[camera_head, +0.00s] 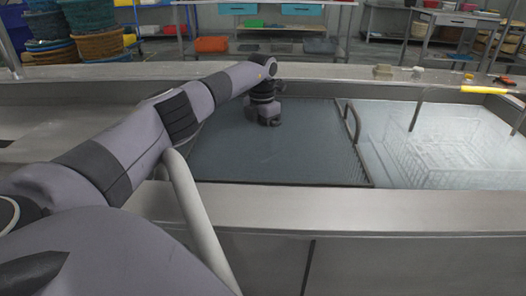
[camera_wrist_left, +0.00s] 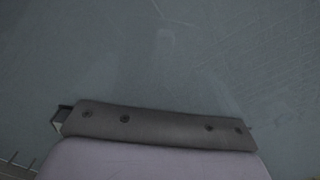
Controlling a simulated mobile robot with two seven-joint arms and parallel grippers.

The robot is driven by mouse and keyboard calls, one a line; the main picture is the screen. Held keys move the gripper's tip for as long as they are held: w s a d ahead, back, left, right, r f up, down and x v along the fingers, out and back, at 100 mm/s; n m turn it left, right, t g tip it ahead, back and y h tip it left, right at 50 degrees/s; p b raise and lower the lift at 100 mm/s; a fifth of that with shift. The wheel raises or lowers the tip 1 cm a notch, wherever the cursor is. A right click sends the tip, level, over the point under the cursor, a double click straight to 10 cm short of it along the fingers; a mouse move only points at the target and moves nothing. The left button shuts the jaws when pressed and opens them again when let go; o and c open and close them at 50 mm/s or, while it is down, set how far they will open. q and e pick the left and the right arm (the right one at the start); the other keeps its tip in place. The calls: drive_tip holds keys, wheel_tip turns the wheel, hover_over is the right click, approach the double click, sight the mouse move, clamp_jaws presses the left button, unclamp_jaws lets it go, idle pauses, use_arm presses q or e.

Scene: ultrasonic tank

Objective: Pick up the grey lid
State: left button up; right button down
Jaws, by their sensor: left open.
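The grey lid (camera_head: 310,145) is a flat dark grey panel lying in the left part of the steel tank. A bent bar handle (camera_head: 353,122) stands up near its right edge. My left arm reaches in from the left, and my left gripper (camera_head: 270,119) is over the far middle part of the lid, left of the handle. It is open; I see nothing in it. I cannot tell whether it touches the lid. In the left wrist view the lid's grey surface (camera_wrist_left: 165,60) fills most of the picture. My right gripper is not in view.
Right of the lid is an open bath of clear liquid with a wire basket (camera_head: 455,150) in it. A yellow-handled hook (camera_head: 485,90) rests over the rim. Small objects (camera_head: 383,72) sit on the far ledge. The steel front rim (camera_head: 400,205) is clear.

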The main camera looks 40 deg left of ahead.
sight(263, 147)
use_arm(q)
wheel_tip(263, 147, down, 3)
drive_tip(key=shift+r, duration=0.2)
drive_tip(key=c, duration=0.9)
